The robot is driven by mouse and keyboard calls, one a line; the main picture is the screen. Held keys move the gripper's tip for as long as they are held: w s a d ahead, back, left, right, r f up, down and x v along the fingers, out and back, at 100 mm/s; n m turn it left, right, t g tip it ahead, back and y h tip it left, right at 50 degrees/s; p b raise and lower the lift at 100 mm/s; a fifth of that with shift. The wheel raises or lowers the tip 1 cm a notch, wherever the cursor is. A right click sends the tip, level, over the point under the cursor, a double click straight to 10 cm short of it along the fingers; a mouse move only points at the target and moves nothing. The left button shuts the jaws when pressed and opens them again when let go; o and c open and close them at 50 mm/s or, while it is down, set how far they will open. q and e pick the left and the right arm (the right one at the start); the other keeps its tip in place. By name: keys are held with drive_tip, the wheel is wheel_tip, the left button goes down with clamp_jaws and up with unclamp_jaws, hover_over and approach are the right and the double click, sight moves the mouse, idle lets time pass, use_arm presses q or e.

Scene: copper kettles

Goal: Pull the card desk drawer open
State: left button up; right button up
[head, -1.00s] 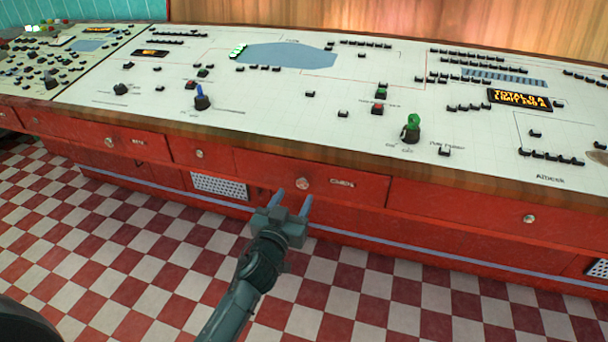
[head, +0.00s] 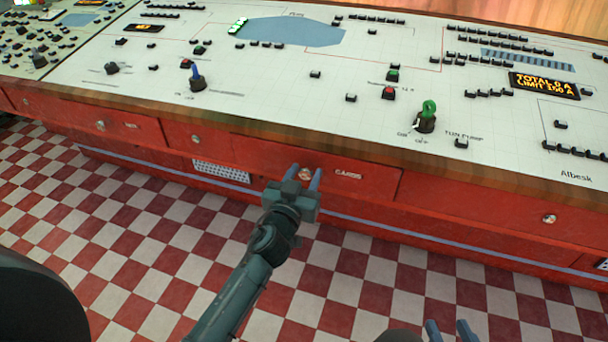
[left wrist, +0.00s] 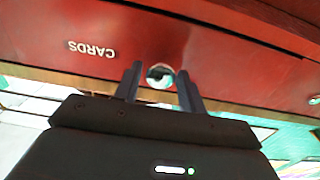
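The card desk drawer (head: 365,181) is a red front marked CARDS below the wooden desk edge. It looks shut, flush with the desk. Its round knob (head: 306,174) is near the middle of the drawer front. My left gripper (head: 305,176) is open, with its two fingers on either side of the knob. In the left wrist view the knob (left wrist: 160,75) shows between the fingertips, with gaps to both fingers. The drawer label appears upside down there. My right gripper (head: 451,328) shows only its fingertips at the bottom edge, apart and over the floor.
Other red drawers with knobs (head: 548,219) (head: 196,139) flank this one. The white control desk top (head: 300,85) above carries switches, a blue lever and a green-handled lever (head: 428,115). The checkered floor in front is clear.

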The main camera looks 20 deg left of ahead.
use_arm(q)
clamp_jaws()
idle(0.3)
